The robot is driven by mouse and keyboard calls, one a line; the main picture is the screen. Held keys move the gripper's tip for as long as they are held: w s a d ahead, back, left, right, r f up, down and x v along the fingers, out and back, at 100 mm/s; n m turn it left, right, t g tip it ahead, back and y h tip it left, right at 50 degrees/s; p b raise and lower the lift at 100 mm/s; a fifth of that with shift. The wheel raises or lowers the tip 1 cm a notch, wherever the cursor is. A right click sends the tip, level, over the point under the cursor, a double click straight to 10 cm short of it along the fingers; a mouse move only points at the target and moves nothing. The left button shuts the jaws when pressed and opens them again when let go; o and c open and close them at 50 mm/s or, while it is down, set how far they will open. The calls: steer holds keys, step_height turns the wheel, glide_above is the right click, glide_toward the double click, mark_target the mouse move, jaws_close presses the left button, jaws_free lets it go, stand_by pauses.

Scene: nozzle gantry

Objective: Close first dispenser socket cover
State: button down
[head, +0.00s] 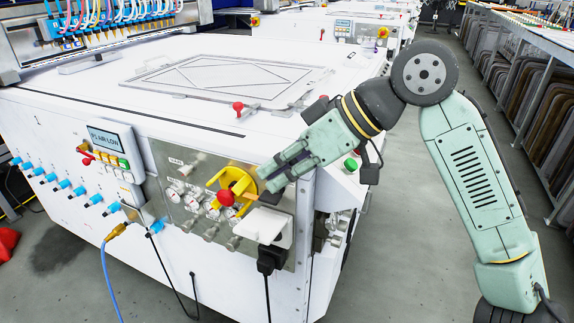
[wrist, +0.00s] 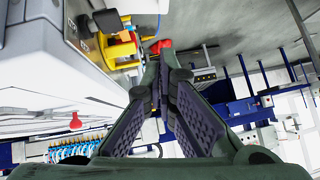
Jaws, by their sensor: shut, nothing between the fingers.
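A white socket housing or cover (head: 266,226) sits at the lower right of the metal panel in the head view. A black plug (head: 270,258) with a black cable hangs directly below it. I cannot tell clearly how far the cover stands open. My gripper (head: 268,188) is shut and empty, in front of the panel, above the socket and just right of the yellow switch. In the wrist view my gripper (wrist: 166,56) shows its two fingers together at the tips. The socket cover cannot be made out there.
A yellow rotary switch (head: 237,182) with a red knob (head: 226,197) is close left of my fingertips; its yellow part (wrist: 118,48) also shows in the wrist view. A green button (head: 351,165) is on the machine's corner. Grey floor right of the machine is clear.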

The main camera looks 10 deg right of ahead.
glide_above(261, 222)
steer(key=s, duration=0.2)
steer(key=f, duration=0.4)
steer(key=shift+s+a+f, duration=0.1)
steer(key=shift+s+a, duration=0.05)
steer(key=shift+a, duration=0.05)
steer(key=shift+s+f+b, duration=0.2)
steer(key=shift+f+b, duration=0.1)
steer(key=shift+f, duration=0.75)
steer(key=shift+s+a+f, duration=0.1)
steer(key=shift+a+f, duration=0.1)
steer(key=shift+f, duration=0.35)
